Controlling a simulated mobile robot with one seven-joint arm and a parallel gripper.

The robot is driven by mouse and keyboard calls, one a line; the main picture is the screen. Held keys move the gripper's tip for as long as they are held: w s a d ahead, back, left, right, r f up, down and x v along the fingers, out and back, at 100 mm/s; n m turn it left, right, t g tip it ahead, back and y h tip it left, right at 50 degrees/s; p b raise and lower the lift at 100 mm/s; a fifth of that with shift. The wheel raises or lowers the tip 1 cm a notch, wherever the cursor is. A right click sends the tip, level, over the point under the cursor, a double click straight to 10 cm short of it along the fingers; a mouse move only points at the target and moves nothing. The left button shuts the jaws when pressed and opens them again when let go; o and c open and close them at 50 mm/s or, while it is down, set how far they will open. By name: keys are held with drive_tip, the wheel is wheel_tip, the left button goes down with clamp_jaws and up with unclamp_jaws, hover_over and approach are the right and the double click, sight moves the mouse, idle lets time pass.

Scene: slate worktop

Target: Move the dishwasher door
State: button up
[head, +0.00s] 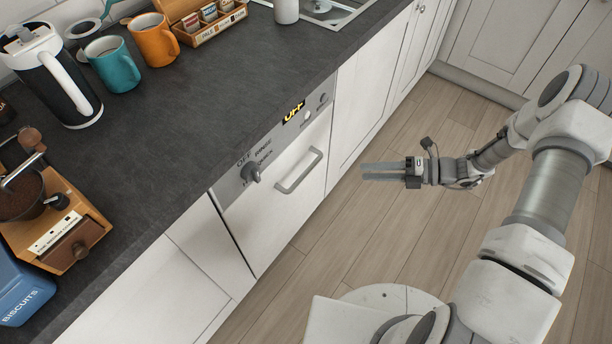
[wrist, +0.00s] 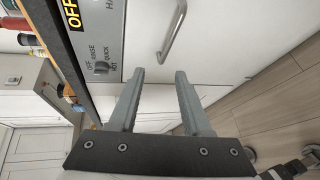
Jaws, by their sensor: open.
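The dishwasher door (head: 285,205) is a white front panel under the worktop, and it looks closed. It carries a grey bar handle (head: 299,171) and, above that, a grey control strip with a dial (head: 251,173) and a display (head: 293,112). My gripper (head: 364,171) is in front of the door, to the right of the handle in the head view, apart from it. In the wrist view the open, empty fingers (wrist: 158,88) point toward the door, with the handle (wrist: 174,38) beyond the right fingertip. The dial (wrist: 99,78) also shows there, left of the fingers.
The slate worktop (head: 190,110) holds an orange mug (head: 153,42), a teal mug (head: 114,66), a black and white jug (head: 62,85), a wooden grinder (head: 62,228) and a blue biscuit tin (head: 20,285). The wooden floor (head: 400,240) before the door is clear apart from my base and arm.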

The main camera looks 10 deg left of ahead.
wheel_tip(320, 180, down, 3)
drive_tip(key=m, duration=0.2)
drive_tip(key=t+y+b, duration=0.1)
drive_tip(key=b, duration=0.2)
approach(306, 171)
drive_tip(key=shift+m, duration=0.3)
drive_tip(key=a, duration=0.3)
drive_tip(key=a+f, duration=0.1)
drive_tip(key=a, duration=0.2)
drive_tip(key=a+f, duration=0.1)
drive_tip(key=a, duration=0.3)
drive_tip(key=shift+s+f, duration=0.1)
drive_tip(key=shift+f, duration=0.1)
drive_tip(key=shift+d, duration=0.1)
clamp_jaws()
